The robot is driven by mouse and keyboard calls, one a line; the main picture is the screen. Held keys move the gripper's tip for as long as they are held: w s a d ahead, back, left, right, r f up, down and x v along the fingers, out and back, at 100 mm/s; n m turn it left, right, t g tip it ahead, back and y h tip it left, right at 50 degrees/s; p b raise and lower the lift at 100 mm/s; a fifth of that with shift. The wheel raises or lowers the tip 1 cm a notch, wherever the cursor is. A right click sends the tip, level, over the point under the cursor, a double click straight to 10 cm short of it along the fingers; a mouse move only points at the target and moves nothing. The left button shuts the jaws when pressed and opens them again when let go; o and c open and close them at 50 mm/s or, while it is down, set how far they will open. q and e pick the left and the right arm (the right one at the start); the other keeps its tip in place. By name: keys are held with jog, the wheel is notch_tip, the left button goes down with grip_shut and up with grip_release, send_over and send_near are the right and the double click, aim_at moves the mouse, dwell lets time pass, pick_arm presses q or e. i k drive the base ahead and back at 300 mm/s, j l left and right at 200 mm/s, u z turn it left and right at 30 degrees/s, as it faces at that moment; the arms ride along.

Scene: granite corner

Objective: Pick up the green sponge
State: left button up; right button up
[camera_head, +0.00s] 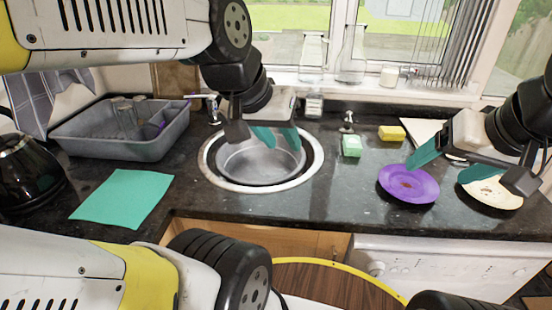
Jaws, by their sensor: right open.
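The green sponge (351,146) stands on the dark counter, just right of the sink and left of the purple plate. It is in plain view and nothing touches it. My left gripper (276,138) hangs over the sink, left of the sponge and apart from it. Its teal fingers point down, and I cannot tell how far apart they are. My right gripper (447,164) is open and empty, right of the sponge. Its teal fingers are spread above the purple plate and the pale plate.
A round sink (212,170), a yellow sponge (391,132), a purple plate (408,190) and a pale plate (497,196) are on the counter. A grey dish rack (105,148), a teal cloth (123,198) and a black kettle (25,175) are at left. Glass bottles (352,55) stand on the sill.

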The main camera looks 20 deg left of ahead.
aim_at(352, 144)
jog(key=i+l+u, duration=0.1)
jog(key=l+u, duration=0.15)
jog(key=u, duration=0.15)
jog(key=l+u, duration=0.25)
jog(key=u, duration=0.2)
jog(key=l+u, duration=0.25)
jog(key=u, duration=0.15)
jog(key=i+l, duration=0.05)
